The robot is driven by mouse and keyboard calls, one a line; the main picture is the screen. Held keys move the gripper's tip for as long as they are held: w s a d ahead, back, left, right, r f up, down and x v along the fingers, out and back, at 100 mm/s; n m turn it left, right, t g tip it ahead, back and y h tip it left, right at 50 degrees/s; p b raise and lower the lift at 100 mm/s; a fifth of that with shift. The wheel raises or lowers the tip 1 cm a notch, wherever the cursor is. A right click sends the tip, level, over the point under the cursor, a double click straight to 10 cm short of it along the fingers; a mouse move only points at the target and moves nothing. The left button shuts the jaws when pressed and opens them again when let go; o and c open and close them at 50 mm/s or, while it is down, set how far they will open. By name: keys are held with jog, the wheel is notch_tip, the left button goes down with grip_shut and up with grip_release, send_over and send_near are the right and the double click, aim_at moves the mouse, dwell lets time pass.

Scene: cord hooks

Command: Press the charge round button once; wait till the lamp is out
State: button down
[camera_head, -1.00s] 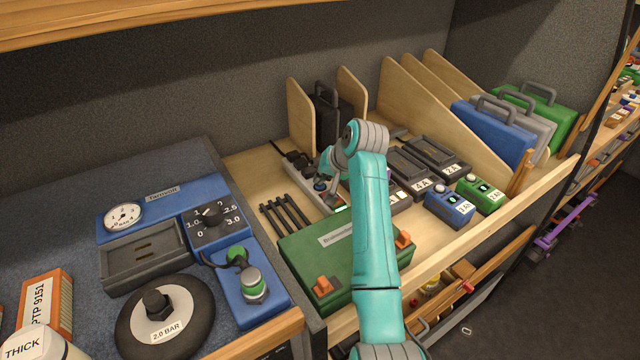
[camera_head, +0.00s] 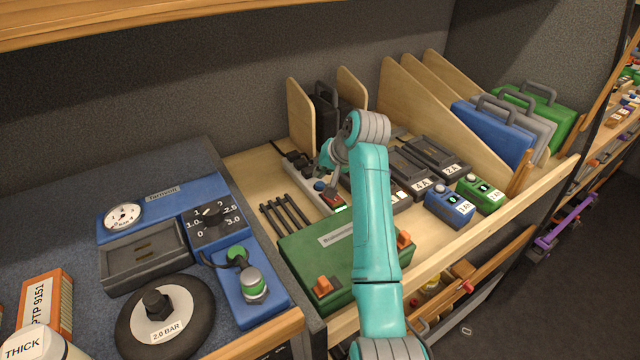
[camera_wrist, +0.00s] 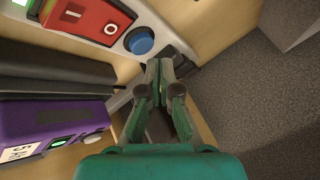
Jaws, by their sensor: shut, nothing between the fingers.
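A round blue button (camera_wrist: 140,41) sits on a pale strip, beside a red rocker switch (camera_wrist: 88,18) marked with a circle. In the head view the blue button (camera_head: 319,186) shows just below my gripper (camera_head: 324,167), partly crowded by it. In the wrist view my gripper (camera_wrist: 162,68) is shut and empty, its tips just beside the button in the picture. I cannot tell a clear contact with it. A green light (camera_wrist: 20,2) shows at the strip's end; a green light (camera_head: 340,208) also shows in the head view.
A purple unit (camera_wrist: 55,125) with a small green light stands beside the strip. A green case (camera_head: 310,250) lies in front, black rods (camera_head: 285,213) to the left. Dark units and blue and green boxes (camera_head: 450,206) stand to the right. Wooden dividers rise behind.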

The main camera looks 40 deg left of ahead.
aim_at(321, 184)
jog(key=shift+r, duration=2.35)
